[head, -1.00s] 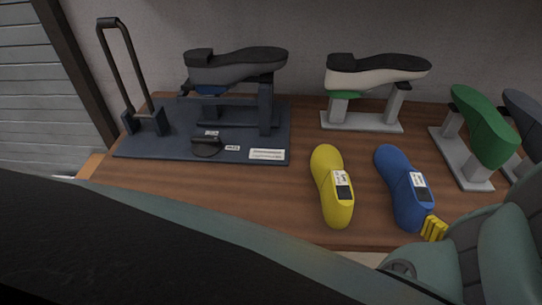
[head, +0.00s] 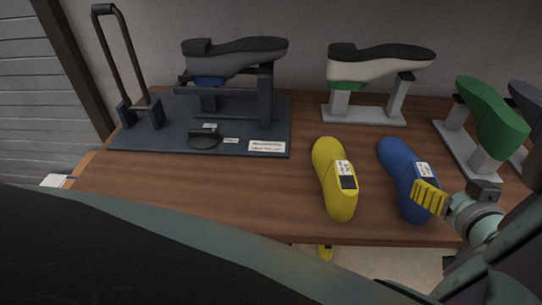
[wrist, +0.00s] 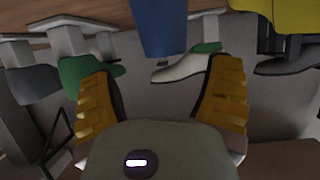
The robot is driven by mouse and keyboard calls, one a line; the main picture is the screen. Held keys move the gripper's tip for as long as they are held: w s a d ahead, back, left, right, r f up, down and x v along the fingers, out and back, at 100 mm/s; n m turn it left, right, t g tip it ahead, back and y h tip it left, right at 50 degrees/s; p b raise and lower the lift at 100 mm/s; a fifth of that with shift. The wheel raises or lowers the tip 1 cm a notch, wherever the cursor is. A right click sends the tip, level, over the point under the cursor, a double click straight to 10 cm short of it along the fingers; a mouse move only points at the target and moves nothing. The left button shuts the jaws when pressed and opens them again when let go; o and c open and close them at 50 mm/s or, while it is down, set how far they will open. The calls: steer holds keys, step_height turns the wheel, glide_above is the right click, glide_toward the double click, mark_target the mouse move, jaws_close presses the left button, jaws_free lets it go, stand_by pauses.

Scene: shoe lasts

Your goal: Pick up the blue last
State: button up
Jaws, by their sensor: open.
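The blue last (head: 400,165) lies on the wooden table near its front edge, with a white and dark label at its near end. My gripper (head: 432,196) is at its near right end, and one yellow finger overlaps that end in the head view. In the wrist view, my gripper (wrist: 161,70) has its two yellow fingers spread wide. The blue last (wrist: 158,25) shows at the top middle, beyond the fingertips and roughly in line with the gap. Nothing is held. Whether a finger touches the last cannot be told.
A yellow last (head: 333,180) lies just left of the blue one. A green last (head: 490,115) on a grey stand is behind right. A white shoe stand (head: 365,115) and a dark fixture base (head: 175,140) stand farther back. Bare table lies left of the yellow last.

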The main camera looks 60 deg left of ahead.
mark_target(427, 175)
steer(key=shift+w+a+f, duration=0.2)
steer(key=shift+w+a, duration=0.15)
steer(key=shift+a, duration=0.35)
steer(key=shift+a, duration=0.1)
steer(key=shift+x, duration=2.5)
steer(key=shift+s+a, duration=0.15)
steer(key=shift+s, duration=0.05)
jaws_close()
